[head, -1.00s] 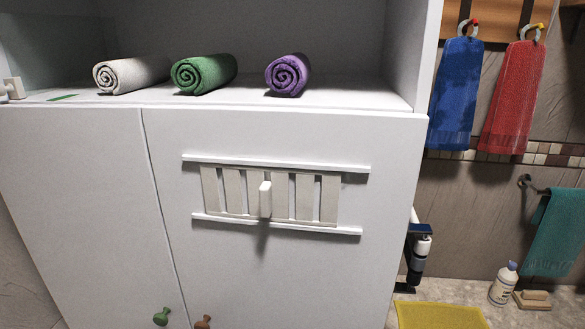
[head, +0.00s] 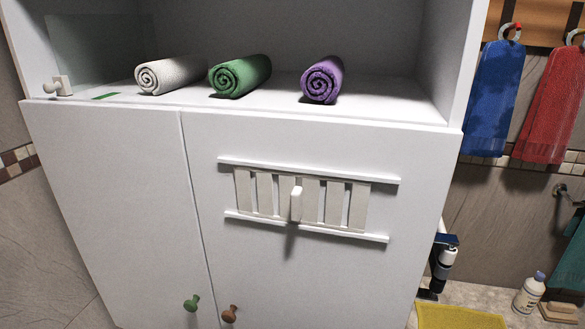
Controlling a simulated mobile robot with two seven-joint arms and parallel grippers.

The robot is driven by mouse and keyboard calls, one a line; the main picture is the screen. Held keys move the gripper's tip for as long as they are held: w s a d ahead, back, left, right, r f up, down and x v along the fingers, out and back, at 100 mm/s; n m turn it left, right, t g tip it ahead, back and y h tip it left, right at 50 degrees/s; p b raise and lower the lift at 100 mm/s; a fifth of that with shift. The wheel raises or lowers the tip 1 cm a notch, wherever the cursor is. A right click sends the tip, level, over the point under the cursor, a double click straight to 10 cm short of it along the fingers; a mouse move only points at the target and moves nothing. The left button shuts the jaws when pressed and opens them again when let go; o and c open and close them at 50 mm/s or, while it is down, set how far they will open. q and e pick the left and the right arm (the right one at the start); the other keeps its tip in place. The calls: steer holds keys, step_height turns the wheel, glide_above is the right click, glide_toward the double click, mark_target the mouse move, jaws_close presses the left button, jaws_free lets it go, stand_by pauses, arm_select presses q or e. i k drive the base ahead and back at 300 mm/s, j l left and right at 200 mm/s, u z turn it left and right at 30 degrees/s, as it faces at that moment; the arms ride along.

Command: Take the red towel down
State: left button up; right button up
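The red towel (head: 553,105) hangs at the far right of the head view, cut by the picture's right edge. It hangs from a ring hook (head: 574,38) on a wooden board (head: 543,14) on the wall. A blue towel (head: 493,100) hangs from a similar hook just left of it, apart from it. Neither of my grippers is in view.
A white cabinet (head: 130,180) fills the left and middle. Its open shelf holds rolled white (head: 168,75), green (head: 240,76) and purple (head: 322,80) towels. A teal towel (head: 572,250) hangs lower right. A bottle (head: 529,294) and yellow mat (head: 460,316) are on the floor.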

mark_target(544, 138)
steer(key=z, duration=1.4)
